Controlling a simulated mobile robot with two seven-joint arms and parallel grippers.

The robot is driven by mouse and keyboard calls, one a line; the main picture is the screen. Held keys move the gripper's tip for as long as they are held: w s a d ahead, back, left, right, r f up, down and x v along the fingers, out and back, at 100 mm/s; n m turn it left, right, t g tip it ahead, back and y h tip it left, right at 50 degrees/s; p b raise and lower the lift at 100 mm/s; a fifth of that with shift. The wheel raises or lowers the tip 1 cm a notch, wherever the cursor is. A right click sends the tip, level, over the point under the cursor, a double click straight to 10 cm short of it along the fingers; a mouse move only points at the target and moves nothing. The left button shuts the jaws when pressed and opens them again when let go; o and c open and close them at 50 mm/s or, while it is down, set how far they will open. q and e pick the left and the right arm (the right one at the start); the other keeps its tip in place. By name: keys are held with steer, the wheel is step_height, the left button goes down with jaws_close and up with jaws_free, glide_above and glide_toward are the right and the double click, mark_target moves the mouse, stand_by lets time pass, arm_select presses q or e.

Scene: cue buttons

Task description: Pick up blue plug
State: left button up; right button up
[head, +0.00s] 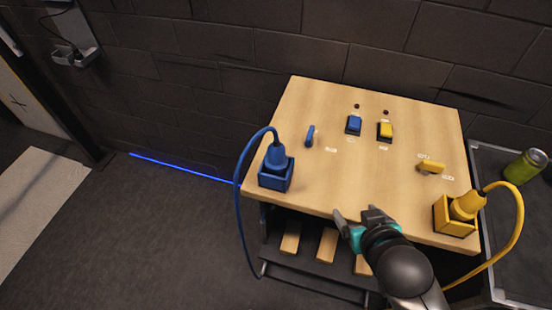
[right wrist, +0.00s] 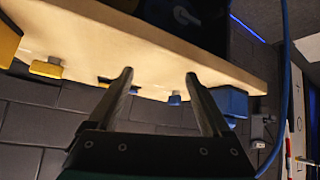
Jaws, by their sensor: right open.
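The blue plug (head: 275,156) stands upright in a blue square holder (head: 275,178) at the left front corner of the wooden table (head: 330,180). Its blue cable (head: 238,205) loops left and hangs to the floor. My right gripper (head: 356,213) is open and empty at the table's front edge, right of the plug and apart from it. In the right wrist view, the open fingers (right wrist: 158,76) point toward the table edge, with a blue block (right wrist: 232,103), apparently the holder, to their right. I cannot make out the plug there. My left gripper is not in view.
A yellow plug (head: 467,205) sits in a yellow holder (head: 447,220) at the right front corner. Blue (head: 354,124) and yellow (head: 385,130) buttons and small blue (head: 310,136) and yellow (head: 431,168) levers are on the tabletop. A green can (head: 525,167) stands right. The table's middle is clear.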

mark_target(276, 162)
steer(key=w+a+r+t+y, duration=0.1)
steer(key=w+a+r+n+t+y, duration=0.1)
steer(key=w+t, duration=0.1)
steer(key=w+a+r+t+y, duration=0.1)
steer(key=w, duration=0.1)
steer(key=shift+r+n+t, duration=0.2)
steer(key=shift+n+t, duration=0.1)
steer(key=a+n+y, duration=0.1)
steer(key=a+r+t+y, duration=0.1)
steer(key=y, duration=0.1)
steer(key=shift+a+r+n, duration=0.25)
steer(key=shift+r+n, duration=0.05)
steer(key=shift+n, duration=0.1)
steer(key=w+a+r+n+y+p, duration=0.1)
steer(key=w+a+n+y, duration=0.1)
steer(key=w+a+y, duration=0.3)
steer(key=w+a, duration=0.4)
steer(key=a, duration=0.4)
steer(key=shift+w+r+n+g, duration=0.15)
steer(key=shift+w+n+g, duration=0.15)
steer(key=shift+n, duration=0.1)
jaws_close()
stand_by(0.5)
